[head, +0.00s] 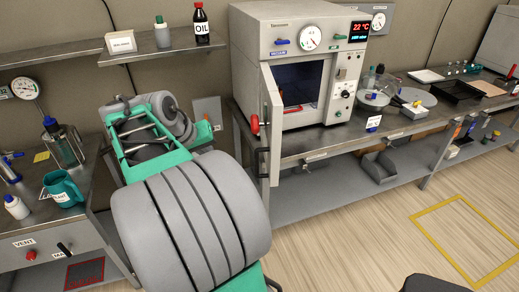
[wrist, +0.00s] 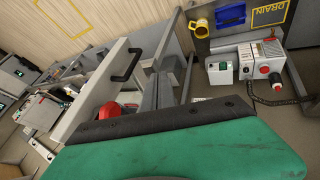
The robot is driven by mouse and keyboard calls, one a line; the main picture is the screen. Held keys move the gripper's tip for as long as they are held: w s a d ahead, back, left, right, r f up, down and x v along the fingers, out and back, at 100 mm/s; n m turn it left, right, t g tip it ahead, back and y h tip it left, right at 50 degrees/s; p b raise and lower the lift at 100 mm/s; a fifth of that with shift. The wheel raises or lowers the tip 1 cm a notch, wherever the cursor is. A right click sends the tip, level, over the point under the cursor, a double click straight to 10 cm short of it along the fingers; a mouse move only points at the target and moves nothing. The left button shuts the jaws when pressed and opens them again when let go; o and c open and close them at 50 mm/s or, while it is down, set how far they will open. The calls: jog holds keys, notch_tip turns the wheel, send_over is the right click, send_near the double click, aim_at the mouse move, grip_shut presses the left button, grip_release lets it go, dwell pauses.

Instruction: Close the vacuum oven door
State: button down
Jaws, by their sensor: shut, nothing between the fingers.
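The vacuum oven (head: 300,50) is a grey cabinet on the bench in the head view. The dark chamber (head: 300,85) is exposed. My gripper (wrist: 155,122) shows in the wrist view as a green body with a dark edge; it is shut and empty. In the head view my arm stands left of the door, apart from it, and its fingertips are hidden. A pale panel with a black handle (wrist: 128,62) shows beyond the gripper.
A shelf (head: 160,48) with an oil bottle (head: 201,25) is at the upper left. A left bench holds a teal jug (head: 64,190) and a white bottle (head: 16,207). Glassware and trays stand right of the oven. The floor (head: 350,230) in front is clear.

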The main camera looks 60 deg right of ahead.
jog(key=s+d+r+m+g, duration=0.2)
jog(key=s+d, duration=0.3)
send_near(270, 160)
notch_tip(270, 160, down, 4)
jog(key=w, duration=0.3)
jog(key=s+d, duration=0.1)
jog(key=s+d+p, duration=0.1)
jog(key=s+d, duration=0.1)
jog(key=shift+s+f, duration=0.15)
jog(key=shift+s, duration=0.2)
